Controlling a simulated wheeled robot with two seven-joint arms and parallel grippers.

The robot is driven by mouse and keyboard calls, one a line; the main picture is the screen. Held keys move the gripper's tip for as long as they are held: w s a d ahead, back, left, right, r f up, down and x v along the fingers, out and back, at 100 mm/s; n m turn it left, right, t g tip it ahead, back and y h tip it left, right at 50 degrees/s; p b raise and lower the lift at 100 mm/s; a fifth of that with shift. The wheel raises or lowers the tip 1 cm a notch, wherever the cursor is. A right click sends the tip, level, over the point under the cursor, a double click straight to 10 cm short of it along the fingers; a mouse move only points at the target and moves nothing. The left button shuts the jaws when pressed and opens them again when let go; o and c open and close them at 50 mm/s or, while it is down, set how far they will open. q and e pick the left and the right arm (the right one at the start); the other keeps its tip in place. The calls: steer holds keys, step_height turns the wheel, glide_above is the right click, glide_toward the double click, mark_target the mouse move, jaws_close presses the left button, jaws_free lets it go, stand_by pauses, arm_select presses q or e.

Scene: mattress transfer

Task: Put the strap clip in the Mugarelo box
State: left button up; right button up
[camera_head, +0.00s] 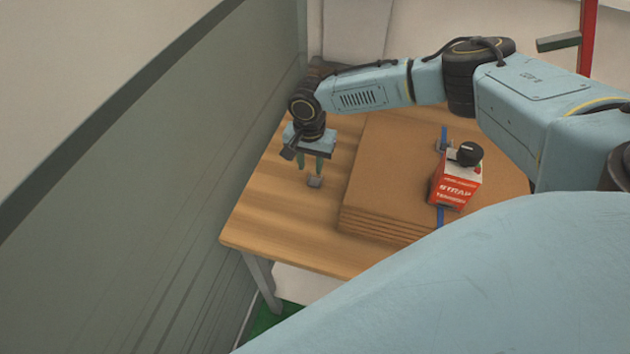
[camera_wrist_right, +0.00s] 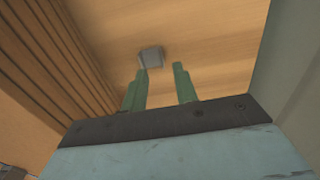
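The strap clip, a small grey block (camera_head: 315,182), lies on the wooden table left of a cardboard stack. It also shows in the right wrist view (camera_wrist_right: 151,58), just beyond the fingertips and nearer the left finger. My right gripper (camera_head: 311,168) hangs above the table, pointing down at the clip. Its two green fingers are apart with nothing between them in the right wrist view (camera_wrist_right: 160,70). I cannot make out the name Mugarelo on anything in view. My left gripper is not in view.
The table (camera_head: 285,235) has bare wood at its front left. Flat cardboard sheets (camera_head: 385,165) are stacked on it. On them stands a red box (camera_head: 455,187) marked "STRAP", with a black-knobbed item on top. A grey-green wall panel (camera_head: 170,170) rises close on the left.

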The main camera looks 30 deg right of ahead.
mark_target(310, 177)
step_height(310, 177, down, 4)
steer(key=shift+w+a+r, duration=0.1)
jaws_close()
stand_by(0.4)
